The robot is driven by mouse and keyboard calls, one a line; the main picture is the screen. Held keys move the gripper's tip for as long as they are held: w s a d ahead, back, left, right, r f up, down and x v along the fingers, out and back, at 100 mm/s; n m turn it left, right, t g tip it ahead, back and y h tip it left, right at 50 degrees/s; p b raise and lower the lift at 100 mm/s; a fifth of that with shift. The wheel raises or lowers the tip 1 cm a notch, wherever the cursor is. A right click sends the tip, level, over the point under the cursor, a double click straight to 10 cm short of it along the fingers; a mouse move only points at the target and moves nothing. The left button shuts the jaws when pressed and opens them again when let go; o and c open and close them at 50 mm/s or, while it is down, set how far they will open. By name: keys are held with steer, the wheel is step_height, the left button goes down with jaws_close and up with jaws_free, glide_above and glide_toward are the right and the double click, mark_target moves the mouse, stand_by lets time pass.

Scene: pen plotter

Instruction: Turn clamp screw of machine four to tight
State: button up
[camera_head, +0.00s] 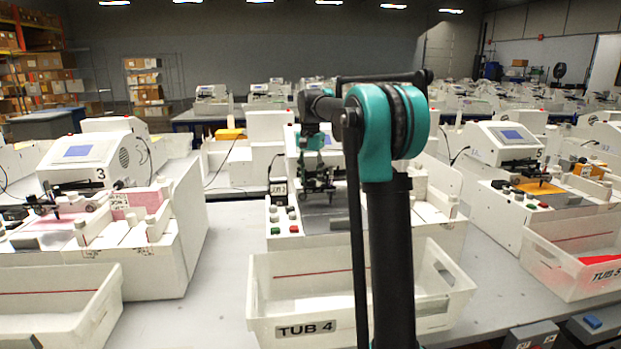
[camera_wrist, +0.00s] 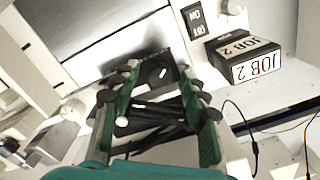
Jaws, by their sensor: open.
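Machine four (camera_head: 425,188) stands in the middle of the head view behind the tub marked TUB 4 (camera_head: 345,326), and my arm hides much of it. My gripper (camera_head: 318,178) is over the machine's working area, pointing down. In the wrist view my gripper (camera_wrist: 159,78) is open, with its green-padded fingers apart. The linkage hides what lies below the knob.
In the wrist view a dark block labelled JOB 2 (camera_wrist: 256,68) and an ON/OFF switch (camera_wrist: 196,19) are at the upper right. A cable (camera_wrist: 250,135) runs at the right. Machine three (camera_head: 85,165) and machine five (camera_head: 505,150) flank machine four, with bare table between.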

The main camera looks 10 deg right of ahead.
mark_target(311, 180)
step_height(311, 180, up, 12)
stand_by(0.5)
